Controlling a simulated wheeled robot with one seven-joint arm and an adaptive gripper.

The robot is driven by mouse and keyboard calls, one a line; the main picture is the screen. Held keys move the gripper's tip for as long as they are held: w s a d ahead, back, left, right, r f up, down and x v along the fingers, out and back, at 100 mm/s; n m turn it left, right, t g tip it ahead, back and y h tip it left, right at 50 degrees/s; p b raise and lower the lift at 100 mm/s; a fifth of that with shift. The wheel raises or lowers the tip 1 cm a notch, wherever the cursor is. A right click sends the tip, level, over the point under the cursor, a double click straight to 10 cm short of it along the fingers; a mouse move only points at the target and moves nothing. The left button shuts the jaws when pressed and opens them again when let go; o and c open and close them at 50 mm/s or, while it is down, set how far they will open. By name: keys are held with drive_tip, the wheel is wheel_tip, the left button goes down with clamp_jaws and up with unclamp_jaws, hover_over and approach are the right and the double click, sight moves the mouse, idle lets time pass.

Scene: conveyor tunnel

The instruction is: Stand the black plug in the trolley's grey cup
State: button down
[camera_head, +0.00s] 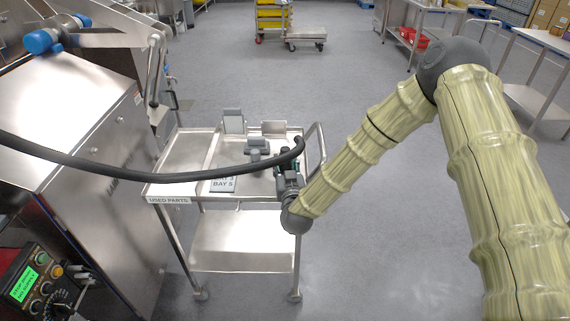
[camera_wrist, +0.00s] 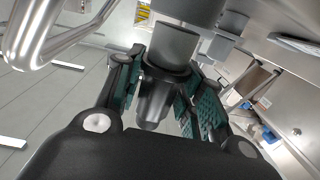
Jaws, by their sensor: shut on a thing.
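My gripper (camera_head: 287,170) is at the right end of the trolley's top tray, beside the rail handle. In the wrist view its teal-padded fingers (camera_wrist: 163,98) are shut on a dark tapered piece, which looks like the black plug (camera_wrist: 153,103). A wider grey cylindrical part (camera_wrist: 174,46) shows directly beyond it; I cannot tell whether this belongs to the plug. In the head view the plug is largely hidden by my gripper and the hose. A grey fixture (camera_head: 257,145) stands on the tray left of my gripper; I cannot tell whether it is the cup.
The trolley (camera_head: 168,192) bears a "USED PARTS" label, a "BAY 5" card (camera_head: 222,185) and grey upright blocks (camera_head: 233,122).

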drive_tip(key=shift+f+b, duration=1)
drive_tip(key=shift+f, duration=0.6)
drive_tip(key=shift+r, duration=0.1)
drive_tip(key=c, duration=0.8)
unclamp_jaws()
drive_tip(key=shift+s, duration=0.1)
drive_tip(key=s, duration=0.4)
drive_tip(key=s+d, duration=0.1)
drive_tip(key=s, duration=0.6)
drive_tip(key=shift+s+d, duration=0.3)
drive_tip(key=shift+s, duration=0.05)
